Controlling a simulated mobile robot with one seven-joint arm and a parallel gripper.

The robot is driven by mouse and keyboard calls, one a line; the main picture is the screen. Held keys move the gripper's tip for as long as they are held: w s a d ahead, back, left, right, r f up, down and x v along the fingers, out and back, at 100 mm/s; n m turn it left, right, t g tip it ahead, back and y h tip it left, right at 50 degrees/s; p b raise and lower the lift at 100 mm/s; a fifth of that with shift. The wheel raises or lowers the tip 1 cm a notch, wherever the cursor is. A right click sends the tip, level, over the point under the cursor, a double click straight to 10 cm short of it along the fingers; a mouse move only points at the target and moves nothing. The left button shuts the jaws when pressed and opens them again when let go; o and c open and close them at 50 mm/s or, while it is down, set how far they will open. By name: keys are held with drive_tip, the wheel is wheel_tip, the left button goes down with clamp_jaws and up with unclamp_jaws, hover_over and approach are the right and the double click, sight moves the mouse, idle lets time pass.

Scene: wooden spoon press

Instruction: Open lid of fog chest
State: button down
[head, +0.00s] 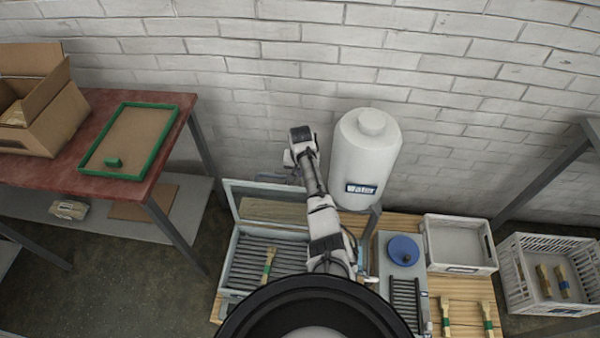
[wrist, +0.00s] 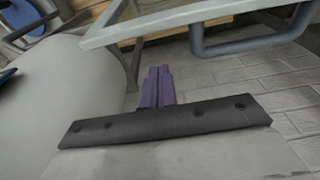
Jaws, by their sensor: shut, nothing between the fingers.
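The fog chest (head: 229,274) stands on a wooden pallet in the head view, a grey box with a dark slatted bed. Its lid (head: 233,204), a pale frame with a clear pane, stands raised at the back edge, and the slats show uncovered. A wooden spoon bundle with a green band (head: 268,264) lies on the slats. My arm reaches over the lid's right side. In the wrist view, my gripper (wrist: 158,72) has its purple fingers together and empty. A pale frame with a bar handle (wrist: 250,42), apparently the lid, is beyond the fingers, apart from them.
A white water tank (head: 366,160) stands just right of my arm. A grey unit with a blue round cap (head: 404,250), a white bin (head: 459,245) and a crate (head: 517,279) are to the right. A red table (head: 90,200) is at left, with floor between.

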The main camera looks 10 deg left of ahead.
wheel_tip(320, 180, up, 10)
drive_tip(key=s, duration=0.2)
drive_tip(key=shift+s+f+b, duration=0.2)
drive_tip(key=shift+s+b, duration=0.15)
